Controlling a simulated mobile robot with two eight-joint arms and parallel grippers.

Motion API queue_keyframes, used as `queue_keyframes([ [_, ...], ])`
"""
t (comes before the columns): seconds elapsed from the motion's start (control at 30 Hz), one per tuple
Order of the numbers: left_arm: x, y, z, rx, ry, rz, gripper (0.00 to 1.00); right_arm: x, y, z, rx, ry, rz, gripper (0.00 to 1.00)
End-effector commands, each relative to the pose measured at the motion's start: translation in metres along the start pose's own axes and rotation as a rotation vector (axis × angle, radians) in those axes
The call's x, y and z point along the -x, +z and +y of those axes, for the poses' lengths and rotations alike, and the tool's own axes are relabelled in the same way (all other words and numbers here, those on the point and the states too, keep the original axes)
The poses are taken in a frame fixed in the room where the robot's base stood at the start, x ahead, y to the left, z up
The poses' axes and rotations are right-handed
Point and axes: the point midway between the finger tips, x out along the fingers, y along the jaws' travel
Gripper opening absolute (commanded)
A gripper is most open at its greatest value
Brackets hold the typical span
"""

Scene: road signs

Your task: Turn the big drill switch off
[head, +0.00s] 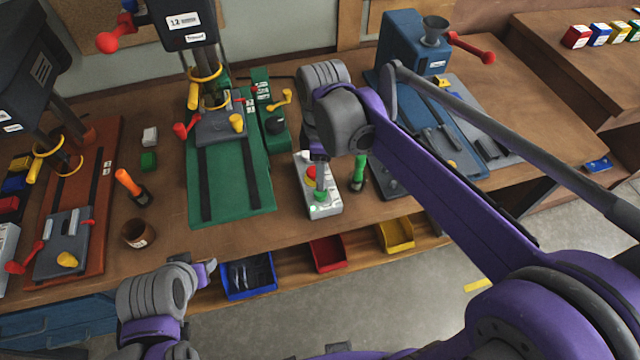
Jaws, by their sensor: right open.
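A drill press with a dark head (185,22) stands on a green base (228,185) at centre left. Another dark drill press (35,75) with a brown base (85,180) stands at the far left, partly cut off. I cannot tell which is the big one. A pale box with red, yellow and green parts (322,210) sits near the bench's front edge and looks like a switch box; its setting is unclear. My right gripper (318,160) is open, pointing down over that box, its fingers partly hidden; contact is unclear. My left gripper (207,271) is low, in front of the bench edge; its jaws are unclear.
A blue machine (412,45) with a red handle stands at the back right. A green-handled tool (359,172) stands right of the box. Blue (249,290), red (328,253) and yellow (397,233) bins sit below the front edge. An orange-handled tool (130,183) and brown cup (137,234) stand left.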

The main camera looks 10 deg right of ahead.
Motion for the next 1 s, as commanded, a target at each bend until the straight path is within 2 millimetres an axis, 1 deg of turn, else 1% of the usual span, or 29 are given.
queue_keyframes([
  [0.03, -0.001, 0.000, 0.000, 0.000, 0.000, -0.001, 0.50, -0.011, 0.000, 0.000, 0.000, 0.000, 0.000, 0.54],
  [0.1, -0.001, 0.001, 0.000, 0.000, 0.000, -0.001, 0.50, -0.024, 0.000, 0.001, -0.001, 0.001, 0.000, 0.54],
  [0.2, -0.002, 0.002, 0.000, 0.000, 0.000, -0.002, 0.50, -0.041, 0.000, 0.001, -0.001, 0.001, 0.000, 0.54],
  [0.33, -0.002, 0.003, 0.000, 0.000, 0.000, -0.003, 0.50, -0.058, 0.000, 0.001, -0.001, 0.002, 0.001, 0.54],
  [0.5, -0.003, 0.004, 0.000, 0.000, 0.000, -0.004, 0.50, -0.068, 0.000, 0.001, -0.001, 0.002, 0.001, 0.54],
  [0.77, -0.003, 0.003, 0.000, 0.000, 0.000, -0.004, 0.50, -0.069, 0.000, 0.001, -0.002, 0.002, 0.001, 0.54],
  [0.87, -0.003, 0.004, 0.000, 0.000, 0.000, -0.004, 0.50, -0.069, 0.000, 0.001, -0.002, 0.002, 0.001, 0.38],
  [1.0, -0.003, 0.004, 0.000, 0.000, 0.000, -0.004, 0.50, -0.069, 0.000, 0.001, -0.002, 0.002, 0.001, 0.13],
])
